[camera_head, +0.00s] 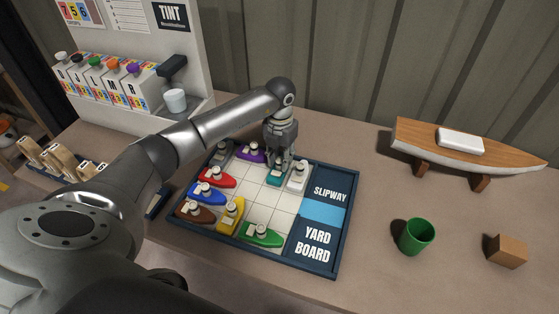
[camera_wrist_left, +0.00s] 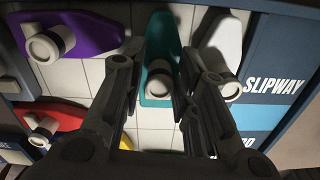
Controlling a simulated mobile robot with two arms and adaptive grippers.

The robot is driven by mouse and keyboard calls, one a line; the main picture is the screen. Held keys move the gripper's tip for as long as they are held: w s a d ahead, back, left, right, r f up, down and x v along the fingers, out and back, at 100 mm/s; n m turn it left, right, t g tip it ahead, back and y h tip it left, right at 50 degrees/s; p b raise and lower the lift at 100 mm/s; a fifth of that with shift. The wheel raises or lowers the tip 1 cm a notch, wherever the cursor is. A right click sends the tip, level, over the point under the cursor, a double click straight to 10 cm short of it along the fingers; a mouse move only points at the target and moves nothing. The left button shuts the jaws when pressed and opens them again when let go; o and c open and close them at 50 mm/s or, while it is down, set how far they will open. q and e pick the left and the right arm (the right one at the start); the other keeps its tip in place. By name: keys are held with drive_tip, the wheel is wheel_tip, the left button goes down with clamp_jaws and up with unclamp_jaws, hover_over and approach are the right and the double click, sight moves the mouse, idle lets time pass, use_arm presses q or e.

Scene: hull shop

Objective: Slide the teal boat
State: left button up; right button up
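The teal boat (camera_head: 274,177) is in the upper part of the yard board (camera_head: 312,271), between the purple boat (camera_head: 250,152) and the white boat (camera_head: 298,177). My left gripper (camera_head: 281,163) points down over the teal boat and hides part of it in the head view. In the left wrist view the teal boat (camera_wrist_left: 159,55) shows between the two spread fingers of the left gripper (camera_wrist_left: 156,75). I cannot tell whether either finger touches it. The right gripper is not in view.
Red (camera_head: 217,178), blue (camera_head: 210,194), brown (camera_head: 196,213), yellow (camera_head: 231,214) and green (camera_head: 263,236) boats also sit on the board. Clear white cells lie mid-board, left of the light-blue slipway strip (camera_head: 321,212). A green cup (camera_head: 415,237) and brown block (camera_head: 507,251) stand right.

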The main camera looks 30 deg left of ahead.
sight(280, 158)
use_arm(q)
drive_tip(key=shift+o, duration=0.9)
drive_tip(key=shift+f, duration=0.15)
drive_tip(key=shift+s, duration=0.1)
wheel_tip(280, 158, up, 12)
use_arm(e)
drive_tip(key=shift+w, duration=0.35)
use_arm(q)
drive_tip(key=shift+f, duration=0.1)
